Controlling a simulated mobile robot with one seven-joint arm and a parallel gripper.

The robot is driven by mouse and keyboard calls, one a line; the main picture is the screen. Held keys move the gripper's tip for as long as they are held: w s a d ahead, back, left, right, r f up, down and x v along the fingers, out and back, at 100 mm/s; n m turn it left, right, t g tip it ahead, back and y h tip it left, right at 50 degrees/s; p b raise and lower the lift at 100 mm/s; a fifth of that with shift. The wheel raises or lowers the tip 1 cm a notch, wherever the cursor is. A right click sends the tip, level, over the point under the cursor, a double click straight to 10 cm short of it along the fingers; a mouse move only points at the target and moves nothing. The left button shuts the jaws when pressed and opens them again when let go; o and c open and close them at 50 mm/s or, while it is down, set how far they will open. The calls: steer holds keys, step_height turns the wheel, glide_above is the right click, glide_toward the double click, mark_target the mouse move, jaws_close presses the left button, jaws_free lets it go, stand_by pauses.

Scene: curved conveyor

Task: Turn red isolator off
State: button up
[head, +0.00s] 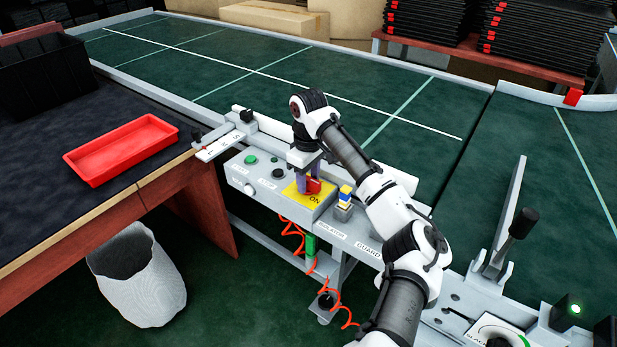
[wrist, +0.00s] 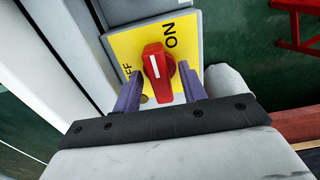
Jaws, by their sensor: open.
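The red isolator (wrist: 158,75) is a rotary knob on a yellow plate (wrist: 125,45) marked ON and OFF. In the wrist view its white line runs nearly upright, between the OFF text on the left and the ON text on the right, so I cannot tell its exact setting. In the head view the knob (head: 313,185) shows beside my fingers on the control box. My gripper (wrist: 160,92) is open, with one purple finger on each side of the knob's lower part. The right finger is very close to the knob; I cannot tell whether it touches. The head view also shows my gripper (head: 308,184) above the plate.
The grey control box (head: 260,195) also carries a green button (head: 251,159), a black button and a white knob. A blue and yellow block (head: 345,193) stands just right of the isolator. The green conveyor (head: 250,70) lies behind. A red tray (head: 120,150) sits on the left table.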

jaws_close()
steer(key=shift+n+p, duration=0.35)
steer(key=shift+n, duration=0.05)
steer(key=n+p, duration=0.2)
steer(key=shift+r+n, duration=0.1)
steer(key=shift+n, duration=0.3)
steer(key=n+p, duration=0.2)
steer(key=n, duration=0.8)
steer(key=shift+p, duration=0.35)
steer(key=shift+n, duration=2.2)
